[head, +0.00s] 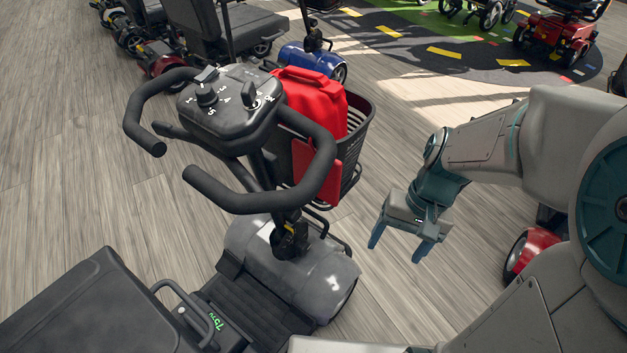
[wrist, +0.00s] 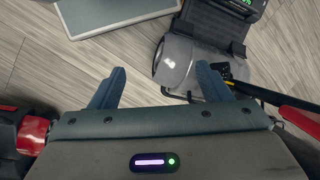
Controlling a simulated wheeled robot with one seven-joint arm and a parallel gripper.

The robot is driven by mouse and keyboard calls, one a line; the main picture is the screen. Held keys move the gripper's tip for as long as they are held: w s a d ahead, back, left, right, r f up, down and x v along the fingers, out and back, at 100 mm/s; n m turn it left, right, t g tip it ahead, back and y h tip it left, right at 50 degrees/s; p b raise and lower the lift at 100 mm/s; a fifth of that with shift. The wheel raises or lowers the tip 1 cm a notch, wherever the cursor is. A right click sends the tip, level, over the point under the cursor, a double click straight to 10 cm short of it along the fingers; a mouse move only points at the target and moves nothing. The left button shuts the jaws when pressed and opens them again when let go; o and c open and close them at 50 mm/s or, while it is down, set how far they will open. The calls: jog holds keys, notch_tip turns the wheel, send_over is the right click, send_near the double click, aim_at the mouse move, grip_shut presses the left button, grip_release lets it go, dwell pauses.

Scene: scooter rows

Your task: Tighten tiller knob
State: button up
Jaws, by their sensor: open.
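A grey scooter (head: 330,270) stands in front of me, its tiller upright with a black console (head: 225,105) and looped handlebars. At the tiller's foot is a dark joint (head: 290,240) with a small yellow mark; a separate tiller knob is too small to make out there. A round dial (head: 206,94) sits on the console. My gripper (head: 399,245) is open and empty, fingers pointing down, right of the tiller and apart from it. In the wrist view, the scooter's grey front (wrist: 178,58) and the tiller joint (wrist: 224,70) lie beyond the right finger.
The black seat (head: 85,310) is at the lower left. A red scooter (head: 518,255) is close behind my arm. Floor between gripper and grey scooter is clear.

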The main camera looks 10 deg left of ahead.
jog(key=w+a+f+m+g+y+b, duration=0.1)
jog(key=w+a+f+m+y, duration=0.15)
jog(key=f, duration=0.25)
jog(key=w+a+f+m+g+y, duration=0.1)
jog(key=a+f+m+g+y, duration=0.1)
jog(key=f+y, duration=0.15)
jog(key=m+t+y+b, duration=0.3)
jog(key=m+t+y, duration=0.4)
jog(key=m+t, duration=1.05)
send_near(306, 250)
jog(key=w+a+g+b, duration=0.1)
jog(key=w+a, duration=0.1)
jog(key=w+a+r+m+g+b, duration=0.1)
jog(key=w+a, duration=0.1)
jog(key=a, duration=0.1)
jog(key=w+a+m+g+b, duration=0.1)
jog(key=w+a, duration=0.1)
jog(key=a, duration=0.1)
jog(key=shift+w+r, duration=0.25)
